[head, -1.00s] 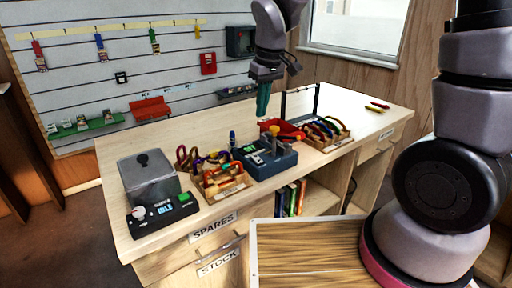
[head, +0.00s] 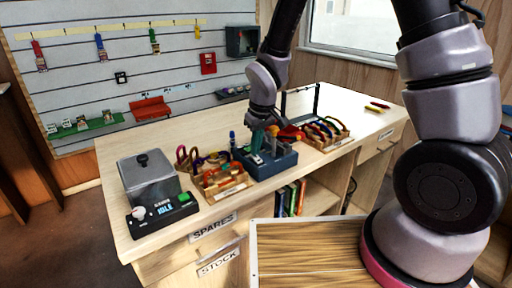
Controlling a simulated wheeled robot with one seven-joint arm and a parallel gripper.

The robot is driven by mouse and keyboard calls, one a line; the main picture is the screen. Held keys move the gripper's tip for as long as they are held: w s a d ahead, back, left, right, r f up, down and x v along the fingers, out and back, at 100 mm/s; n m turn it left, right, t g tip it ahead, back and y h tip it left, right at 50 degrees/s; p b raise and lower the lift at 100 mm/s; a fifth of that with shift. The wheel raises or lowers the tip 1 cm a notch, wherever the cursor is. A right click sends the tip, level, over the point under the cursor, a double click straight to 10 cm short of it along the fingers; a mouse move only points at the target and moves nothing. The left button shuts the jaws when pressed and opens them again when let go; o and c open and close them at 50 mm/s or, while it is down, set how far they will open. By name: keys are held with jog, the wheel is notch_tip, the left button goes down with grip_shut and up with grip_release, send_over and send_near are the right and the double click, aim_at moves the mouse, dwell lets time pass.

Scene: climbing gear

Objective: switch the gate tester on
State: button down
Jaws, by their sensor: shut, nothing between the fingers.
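A dark blue box-shaped device (head: 284,162), seemingly the gate tester, stands on the bench right of the middle. Its top carries small fittings, now largely covered by my arm. My gripper (head: 256,148) has teal fingers, points down and is shut with nothing held. Its fingertips are at the top of the blue device, near its left half. I cannot tell whether they touch it. The switch and its position cannot be made out.
Left of it is a wooden tray (head: 222,188) of carabiners. Further left are a grey lidded box (head: 148,180) and a black console (head: 163,208) reading IDLE. Another carabiner tray (head: 325,146) and a dark rack stand close on the right. The bench's right end is mostly clear.

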jog(key=shift+w+a+f+g, duration=0.1)
jog(key=shift+w+f+g, duration=0.05)
jog(key=shift+f+g, duration=0.2)
jog(key=shift+r, duration=0.1)
jog(key=shift+s+d+r, duration=0.15)
jog(key=shift+s+d, duration=0.3)
jog(key=shift+s, duration=0.25)
jog(key=shift+r, duration=0.1)
jog(key=shift+r, duration=0.25)
notch_tip(320, 180, up, 13)
jog(key=s+d, duration=0.1)
jog(key=s, duration=0.1)
jog(key=shift+d, duration=0.25)
